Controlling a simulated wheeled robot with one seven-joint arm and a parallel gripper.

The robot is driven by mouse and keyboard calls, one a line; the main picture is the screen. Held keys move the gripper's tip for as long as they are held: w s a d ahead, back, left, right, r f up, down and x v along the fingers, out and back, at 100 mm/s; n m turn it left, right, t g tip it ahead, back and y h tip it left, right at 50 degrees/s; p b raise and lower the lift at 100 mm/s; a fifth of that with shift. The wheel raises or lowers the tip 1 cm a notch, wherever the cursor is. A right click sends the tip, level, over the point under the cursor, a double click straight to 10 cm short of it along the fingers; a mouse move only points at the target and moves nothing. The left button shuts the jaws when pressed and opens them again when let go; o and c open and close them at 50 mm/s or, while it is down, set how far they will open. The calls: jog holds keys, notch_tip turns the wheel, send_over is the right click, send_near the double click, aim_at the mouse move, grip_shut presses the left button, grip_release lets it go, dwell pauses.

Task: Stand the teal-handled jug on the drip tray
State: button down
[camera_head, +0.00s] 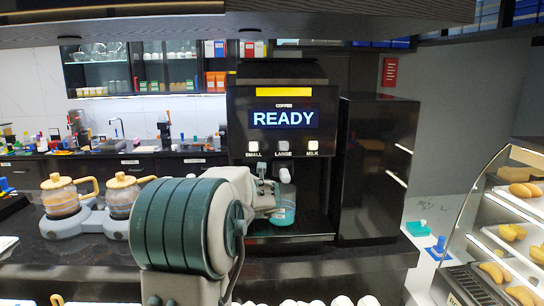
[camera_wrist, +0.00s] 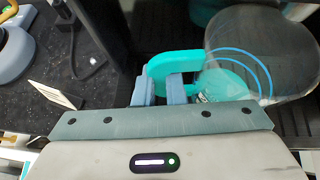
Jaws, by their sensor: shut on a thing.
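The jug (camera_head: 284,213) is clear with a teal band and stands in the bay of the coffee machine, under the spout. In the wrist view its clear body (camera_wrist: 268,38) is at upper right and its teal handle (camera_wrist: 185,58) is in the middle. My gripper (camera_wrist: 160,90) is shut on the handle; in the head view my gripper (camera_head: 267,200) reaches in from the left. The dark drip tray (camera_head: 310,226) lies below the jug. I cannot tell whether the jug's base touches it. The jug looks roughly upright.
The black coffee machine (camera_head: 284,150) reads READY and frames the bay. A dark cabinet (camera_head: 378,170) stands to its right. Two wooden-lidded pots on a grey base (camera_head: 90,222) are at left. A glass pastry case (camera_head: 500,230) is at far right. A small card (camera_wrist: 55,95) stands on the counter.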

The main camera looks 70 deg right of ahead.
jog(key=shift+f+b, duration=0.65)
jog(key=c, duration=1.6)
grip_release()
jog(key=shift+r, duration=0.1)
jog(key=shift+c, duration=0.2)
jog(key=shift+w+d+f, duration=0.1)
jog(key=shift+d+f, duration=0.05)
jog(key=shift+f, duration=0.25)
jog(key=shift+p+v, duration=0.65)
jog(key=shift+v, duration=2.4)
jog(key=shift+f, duration=0.1)
jog(key=o, duration=0.5)
jog(key=shift+o, duration=0.2)
